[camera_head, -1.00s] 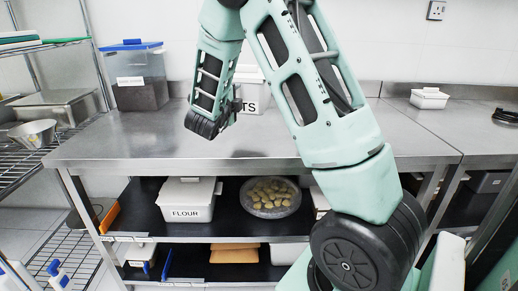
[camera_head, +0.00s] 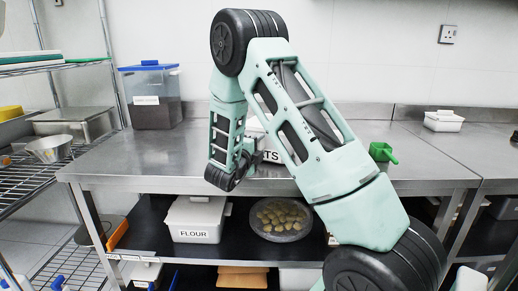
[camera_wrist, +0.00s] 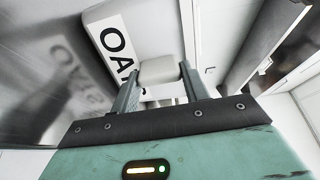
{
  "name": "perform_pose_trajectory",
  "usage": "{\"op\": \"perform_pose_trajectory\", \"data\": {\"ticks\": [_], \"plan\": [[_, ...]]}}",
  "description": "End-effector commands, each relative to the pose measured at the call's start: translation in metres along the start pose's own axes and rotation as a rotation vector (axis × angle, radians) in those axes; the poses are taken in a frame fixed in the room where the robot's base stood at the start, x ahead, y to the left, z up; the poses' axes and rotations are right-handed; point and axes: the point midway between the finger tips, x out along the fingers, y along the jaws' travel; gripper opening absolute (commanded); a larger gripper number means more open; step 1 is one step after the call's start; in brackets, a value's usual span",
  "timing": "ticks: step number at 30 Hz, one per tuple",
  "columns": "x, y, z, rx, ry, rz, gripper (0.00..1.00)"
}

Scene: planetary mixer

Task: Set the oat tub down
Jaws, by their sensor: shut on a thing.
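The oat tub (camera_head: 270,157) is a white tub with a black-lettered label, low over the steel bench (camera_head: 130,160), largely hidden behind my arm in the head view. In the wrist view the tub (camera_wrist: 100,14) shows its "OATS" label in part, and the letters mirror in the steel beside it. My gripper (camera_wrist: 160,80) is shut on a white grip piece of the tub, one finger on each side. In the head view my gripper (camera_head: 254,158) is at the tub's left side. I cannot tell whether the tub's base touches the bench.
A blue-lidded clear bin (camera_head: 153,100) stands at the back left of the bench. Below are a flour tub (camera_head: 194,220) and a round tray (camera_head: 281,220). The bench's left part is clear.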

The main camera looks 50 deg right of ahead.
Motion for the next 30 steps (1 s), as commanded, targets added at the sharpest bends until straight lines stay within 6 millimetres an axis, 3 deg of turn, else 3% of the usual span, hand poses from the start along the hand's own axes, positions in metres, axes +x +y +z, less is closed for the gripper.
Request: {"op": "perform_pose_trajectory", "data": {"ticks": [14,15,17,30], "plan": [[0.0005,0.0074,0.0003,0.004,0.000,-0.007,0.00],[0.0000,0.0095,0.0002,0.002,-0.001,-0.002,0.48],[0.0000,0.0085,0.0001,0.002,-0.001,-0.002,0.65],[-0.0062,0.0070,0.0010,0.002,-0.003,-0.001,0.67]]}}
